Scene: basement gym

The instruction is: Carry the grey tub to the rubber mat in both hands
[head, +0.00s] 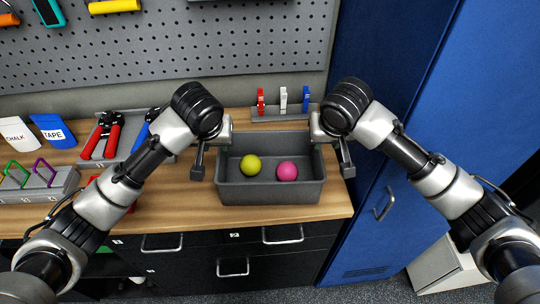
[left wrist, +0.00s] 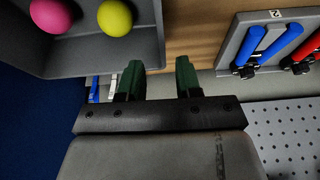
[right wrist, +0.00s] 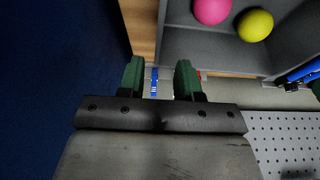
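The grey tub (head: 270,192) stands on the wooden bench top. A yellow-green ball (head: 250,165) and a pink ball (head: 287,171) lie inside it. My left gripper (head: 211,157) is at the tub's left end. In the left wrist view its two fingers (left wrist: 160,78) are apart, with the edge of the tub wall (left wrist: 158,30) between them in the picture. My right gripper (head: 334,155) is at the right end. Its fingers (right wrist: 159,78) are also apart, with the tub's end wall (right wrist: 164,30) lined up between them. Contact cannot be told. I see no rubber mat.
A rack with clips (head: 283,112) stands behind the tub. Red-handled pliers (head: 104,137) lie in a tray to the left, near white and blue packets (head: 53,131). A blue cabinet (head: 400,110) rises close on the right. Drawers (head: 232,266) are below.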

